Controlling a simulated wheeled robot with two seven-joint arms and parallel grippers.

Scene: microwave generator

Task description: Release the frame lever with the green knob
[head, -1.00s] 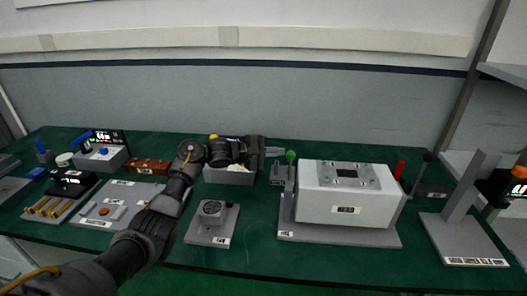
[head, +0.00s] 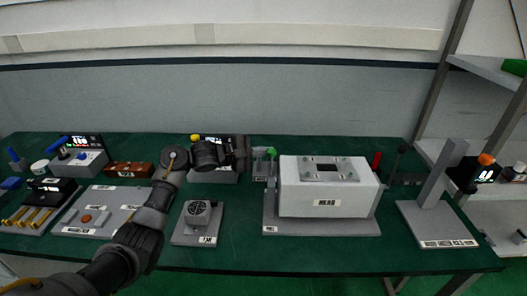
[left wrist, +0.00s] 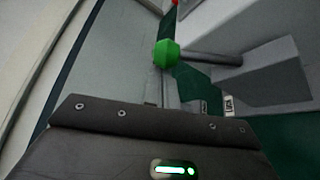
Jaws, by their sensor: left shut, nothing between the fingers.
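The green knob (head: 271,153) sits at the left end of the grey machine labelled HEAD (head: 325,195). In the left wrist view the knob (left wrist: 166,53) is on the end of a grey rod (left wrist: 212,57) that runs to the right. My left gripper (head: 246,153) is shut and empty, just left of the knob in the head view. A gap shows between them there. In the left wrist view the dark gripper body (left wrist: 150,135) fills the bottom and the fingertips cannot be made out. My right gripper is not in view.
A red handle (head: 376,160) and a black-knobbed lever (head: 402,150) stand right of the machine. The green bench front is clear.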

